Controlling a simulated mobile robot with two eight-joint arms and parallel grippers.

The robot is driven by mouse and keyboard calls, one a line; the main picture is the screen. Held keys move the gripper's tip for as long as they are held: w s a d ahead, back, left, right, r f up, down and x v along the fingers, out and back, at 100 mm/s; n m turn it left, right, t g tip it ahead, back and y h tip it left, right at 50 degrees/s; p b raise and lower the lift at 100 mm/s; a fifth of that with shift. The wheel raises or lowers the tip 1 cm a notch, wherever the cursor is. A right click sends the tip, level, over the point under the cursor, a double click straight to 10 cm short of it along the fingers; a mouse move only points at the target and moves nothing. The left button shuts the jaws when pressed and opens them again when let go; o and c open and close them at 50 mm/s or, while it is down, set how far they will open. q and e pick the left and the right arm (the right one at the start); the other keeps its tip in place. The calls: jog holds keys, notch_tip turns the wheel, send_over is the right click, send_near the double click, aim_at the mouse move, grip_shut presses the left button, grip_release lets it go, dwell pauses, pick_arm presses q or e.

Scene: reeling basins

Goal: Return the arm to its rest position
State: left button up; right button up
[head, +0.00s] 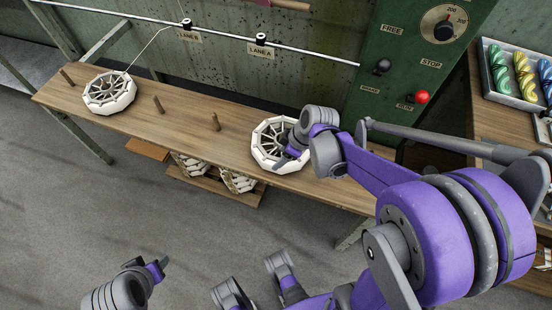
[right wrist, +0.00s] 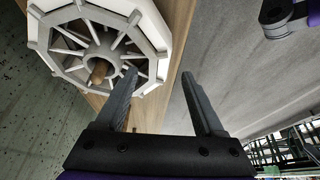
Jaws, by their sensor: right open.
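My right gripper (head: 284,156) is open at the right white reel (head: 263,158) on the wooden bench (head: 215,150). The right wrist view shows the same gripper (right wrist: 158,75) with its jaws apart and nothing between them. There the reel (right wrist: 150,28) lies at the upper left, with a wooden peg (right wrist: 98,70) at its hub. The left fingertip overlaps the reel's rim in the picture; whether it touches, I cannot tell. My left gripper (head: 160,268) shows small at the lower left, away from the bench; its jaws are unclear.
Another white reel (head: 109,93) sits at the bench's left end, with a thread rising from it. Bare pegs (head: 216,122) stand between the reels. A green control panel (head: 415,60) with a red knob (head: 422,97) and a tray of coloured skeins (head: 515,75) are at the right.

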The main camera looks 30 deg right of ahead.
pick_arm(q)
jog(key=shift+r+p, duration=0.35)
jog(key=shift+r, duration=0.3)
pick_arm(e)
jog(key=shift+v, duration=1.85)
jog(key=s+a+r+m+t+h, duration=0.1)
jog(key=s+a+m+h, duration=0.1)
jog(key=s+a+m, duration=0.3)
jog(key=s+a+r+m+h, duration=0.1)
jog(key=s+a+r+m, duration=0.15)
jog(key=s, duration=0.45)
pick_arm(q)
notch_tip(320, 180, up, 14)
jog(key=w+p, duration=0.2)
jog(key=p, duration=1)
jog(key=shift+f+t, duration=0.25)
jog(key=shift+t, duration=0.05)
pick_arm(e)
notch_tip(320, 180, up, 13)
jog(key=w, duration=0.2)
jog(key=shift+d+t, duration=0.35)
jog(key=shift+t, duration=0.05)
jog(key=shift+s+m, duration=0.15)
jog(key=shift+m, duration=0.1)
